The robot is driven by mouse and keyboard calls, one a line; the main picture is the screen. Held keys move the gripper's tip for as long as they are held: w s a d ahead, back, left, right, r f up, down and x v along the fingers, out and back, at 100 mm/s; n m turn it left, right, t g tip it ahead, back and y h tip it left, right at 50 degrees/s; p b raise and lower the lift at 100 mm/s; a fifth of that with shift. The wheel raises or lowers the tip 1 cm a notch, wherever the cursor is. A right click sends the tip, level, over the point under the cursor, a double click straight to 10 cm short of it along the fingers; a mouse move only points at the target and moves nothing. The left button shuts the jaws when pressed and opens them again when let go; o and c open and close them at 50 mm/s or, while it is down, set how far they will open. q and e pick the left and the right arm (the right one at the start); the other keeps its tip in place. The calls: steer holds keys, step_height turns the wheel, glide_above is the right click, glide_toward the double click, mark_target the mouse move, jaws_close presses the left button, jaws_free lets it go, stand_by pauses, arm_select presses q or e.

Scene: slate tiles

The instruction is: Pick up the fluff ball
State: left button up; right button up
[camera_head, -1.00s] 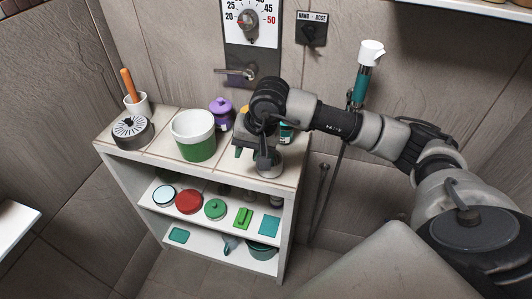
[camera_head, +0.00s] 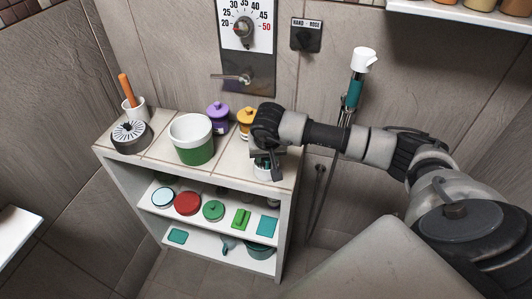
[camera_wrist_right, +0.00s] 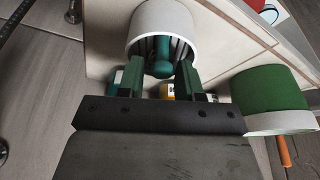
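I cannot make out a fluff ball for certain in either view. My right gripper (camera_head: 264,153) is over the front right of the tiled shelf top, at a white cup (camera_head: 262,173). In the right wrist view, the gripper (camera_wrist_right: 161,72) has its two green-dark fingers apart at the mouth of the white cup (camera_wrist_right: 146,18). A teal rounded piece with a stem (camera_wrist_right: 161,60) stands in the cup, between the fingers, with gaps on both sides. The gripper hides part of the cup in the head view. My left gripper is not in view.
A green-and-white tub (camera_head: 193,140), a purple jar (camera_head: 219,117) and an orange jar (camera_head: 246,120) stand left of the gripper. A black round item (camera_head: 131,137) is at the far left. Lower shelves hold several lids and containers. A wall hose (camera_head: 350,100) hangs behind.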

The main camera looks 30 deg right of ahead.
steer(key=shift+w+d+f, duration=0.1)
steer(key=shift+w+f, duration=0.05)
steer(key=shift+f, duration=0.55)
steer(key=shift+f, duration=0.1)
steer(key=c, duration=0.6)
steer(key=shift+c, duration=0.2)
